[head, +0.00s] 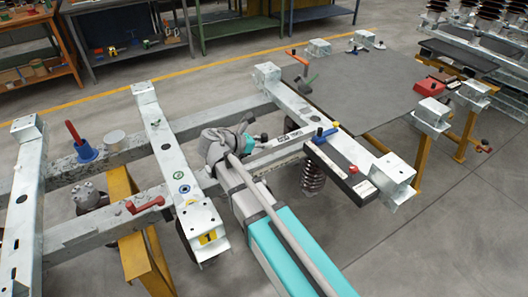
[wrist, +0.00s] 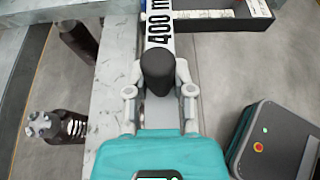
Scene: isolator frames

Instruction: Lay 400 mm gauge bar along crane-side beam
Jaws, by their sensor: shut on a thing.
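The 400 mm gauge bar (wrist: 160,30) is pale with large black "400" lettering and points away from me in the wrist view. My gripper (wrist: 158,75) is shut on it at a dark rounded grip (wrist: 157,68), with one finger on each side. In the head view the bar (head: 292,138) shows beyond my gripper (head: 246,146), reaching toward a galvanized beam. Its near end is hidden by my gripper and arm. A pale steel beam (wrist: 103,70) runs left of the bar in the wrist view. I cannot tell whether the bar touches any beam, or which beam is crane-side.
A grey table (head: 370,85) stands behind.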

